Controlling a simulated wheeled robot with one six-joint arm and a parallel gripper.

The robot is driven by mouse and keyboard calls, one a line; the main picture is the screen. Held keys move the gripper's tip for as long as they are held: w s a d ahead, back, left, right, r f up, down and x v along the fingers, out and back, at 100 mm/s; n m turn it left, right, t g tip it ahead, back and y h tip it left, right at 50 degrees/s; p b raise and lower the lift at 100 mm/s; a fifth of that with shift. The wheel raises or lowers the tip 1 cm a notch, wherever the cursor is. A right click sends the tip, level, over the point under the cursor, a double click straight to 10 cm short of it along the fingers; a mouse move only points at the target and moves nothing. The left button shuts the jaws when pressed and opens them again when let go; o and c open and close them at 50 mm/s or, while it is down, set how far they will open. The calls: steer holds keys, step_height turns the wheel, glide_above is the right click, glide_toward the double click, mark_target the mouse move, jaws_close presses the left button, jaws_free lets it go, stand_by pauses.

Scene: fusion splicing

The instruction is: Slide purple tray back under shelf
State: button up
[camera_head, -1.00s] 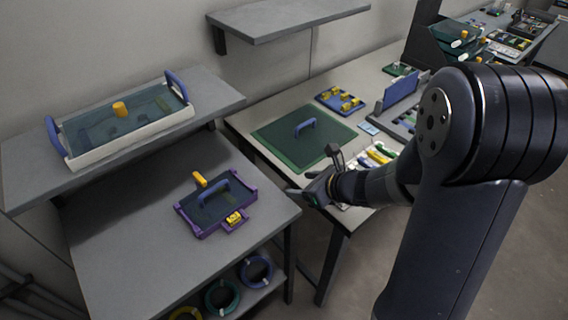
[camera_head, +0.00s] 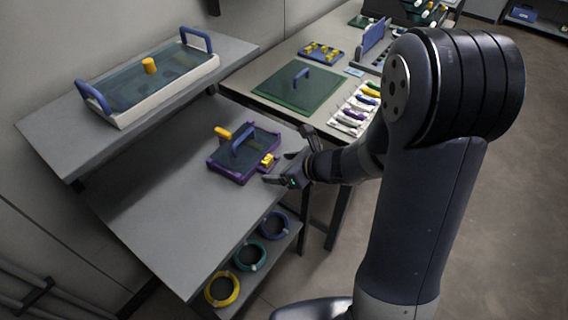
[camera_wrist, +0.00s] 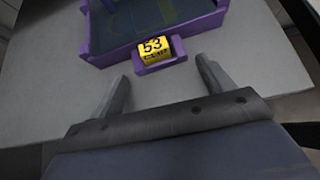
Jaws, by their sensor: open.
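The purple tray (camera_head: 232,172) sits on the grey table in front of and below the raised shelf (camera_head: 60,140). It has a dark inside, a blue handle (camera_head: 243,138), an orange knob at its far left and a small front tab with a yellow block (camera_head: 268,160). In the wrist view the tray (camera_wrist: 100,50) is at the top, with the yellow block (camera_wrist: 154,48) marked "53" in the tab (camera_wrist: 160,66). My gripper (camera_head: 283,168) is open and empty, close to the tab. In the wrist view its fingers (camera_wrist: 163,78) point at the tab from either side, short of it.
A white tray (camera_head: 165,100) with blue handles and an orange knob stands on the shelf. A second table at right holds a green mat (camera_head: 285,95) and several small tools. Coloured rings (camera_head: 223,289) lie on a lower shelf. The table left of the purple tray is clear.

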steer(key=shift+a, duration=0.1)
steer(key=shift+w+a, duration=1.1)
steer(key=shift+a, duration=0.3)
steer(key=shift+w+a, duration=1.15)
steer(key=shift+a, duration=0.3)
steer(key=shift+w+a, duration=1.1)
steer(key=shift+a, duration=0.3)
steer(key=shift+w+a+p, duration=0.45)
steer(key=shift+w+a, duration=0.7)
steer(key=shift+a, duration=0.3)
steer(key=shift+w+a+p, duration=0.5)
steer(key=shift+w+a, duration=0.6)
steer(key=shift+a, duration=0.35)
steer(key=shift+w+a+p, duration=0.45)
steer(key=shift+w+a, duration=0.7)
steer(key=shift+a, duration=0.3)
steer(key=b, duration=0.5)
glide_toward(251, 148)
step_height(251, 148, down, 4)
steer(key=shift+s+f, duration=0.1)
steer(key=shift+f, duration=0.05)
